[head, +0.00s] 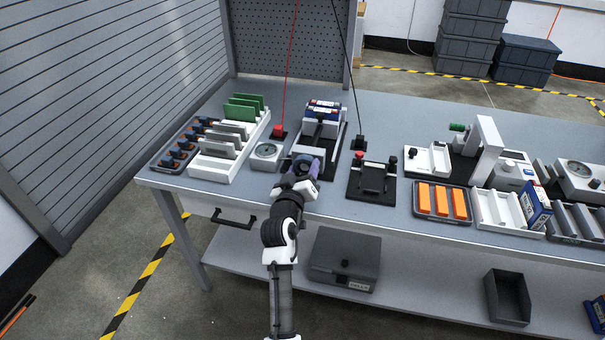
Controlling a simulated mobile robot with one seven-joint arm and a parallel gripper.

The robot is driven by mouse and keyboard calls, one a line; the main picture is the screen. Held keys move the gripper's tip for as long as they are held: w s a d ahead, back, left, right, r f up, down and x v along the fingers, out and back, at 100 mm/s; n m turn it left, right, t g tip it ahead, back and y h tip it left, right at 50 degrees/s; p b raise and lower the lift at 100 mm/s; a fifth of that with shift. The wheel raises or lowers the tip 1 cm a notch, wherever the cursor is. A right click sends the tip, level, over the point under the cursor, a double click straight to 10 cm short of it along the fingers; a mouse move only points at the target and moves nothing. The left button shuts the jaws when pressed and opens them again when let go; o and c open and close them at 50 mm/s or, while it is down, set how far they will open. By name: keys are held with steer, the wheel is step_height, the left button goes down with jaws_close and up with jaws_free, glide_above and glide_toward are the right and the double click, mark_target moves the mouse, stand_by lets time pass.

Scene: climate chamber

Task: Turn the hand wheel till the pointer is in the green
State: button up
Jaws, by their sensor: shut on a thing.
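Left of the gauge stand a white rack (216,165) with green and grey plates and a dark tray (164,162). Behind my gripper is a black-based fixture (336,138). Right are a black clamp frame (357,192) and an orange-block tray (421,206). A second gauge (580,169) is far right.

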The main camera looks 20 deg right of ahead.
steer(key=shift+f+m+b, duration=0.25)
steer(key=shift+m+b, duration=0.65)
steer(key=shift+b, duration=0.1)
steer(key=shift+r+m+b, duration=0.25)
steer(key=shift+m+b, duration=0.15)
steer(key=shift+m, duration=0.3)
steer(key=o, duration=1)
steer(key=shift+s, duration=0.1)
steer(key=b+v, duration=0.3)
steer(key=v, duration=1)
steer(key=shift+s+a, duration=0.25)
